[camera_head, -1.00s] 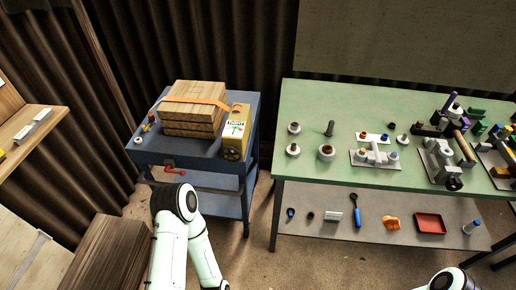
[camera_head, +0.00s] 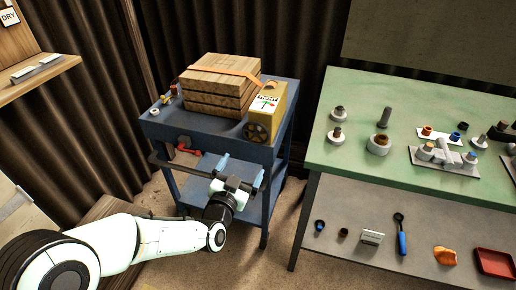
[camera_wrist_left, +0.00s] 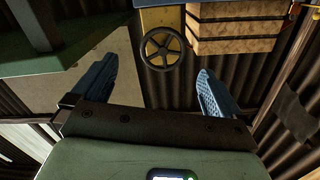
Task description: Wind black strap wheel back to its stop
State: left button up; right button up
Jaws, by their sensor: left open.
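The black strap wheel (camera_head: 257,132) is on the front face of a yellow box marked TIGHT (camera_head: 275,109), at the right of the blue cart. It also shows in the left wrist view (camera_wrist_left: 163,48), as a dark spoked ring at top centre. An orange strap (camera_head: 223,69) runs over the stacked wood (camera_head: 212,88) to the box. My left gripper (camera_head: 241,170) is open and empty, in front of and below the wheel, apart from it. In the left wrist view its blue fingers (camera_wrist_left: 157,78) stand wide, with the wheel beyond and between them. My right gripper is out of view.
The blue cart (camera_head: 196,124) has a front rail and a red crank (camera_head: 188,149). Small parts sit on its left end. A green bench (camera_head: 400,100) with several fittings stands at right, with a gap between. A lower shelf (camera_head: 350,262) holds tools and a red tray (camera_head: 494,263).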

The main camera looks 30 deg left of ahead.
aim_at(255, 136)
pick_arm(q)
jog(key=x, duration=0.4)
jog(key=r+b+x, duration=0.1)
jog(key=x, duration=0.3)
jog(key=b+x, duration=0.1)
jog(key=x, duration=0.4)
jog(key=shift+a+r, duration=0.3)
jog(key=shift+a, duration=0.05)
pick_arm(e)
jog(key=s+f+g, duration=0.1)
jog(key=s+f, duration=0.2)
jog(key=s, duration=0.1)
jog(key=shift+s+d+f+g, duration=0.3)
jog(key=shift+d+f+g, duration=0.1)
pick_arm(q)
jog(key=c, duration=0.6)
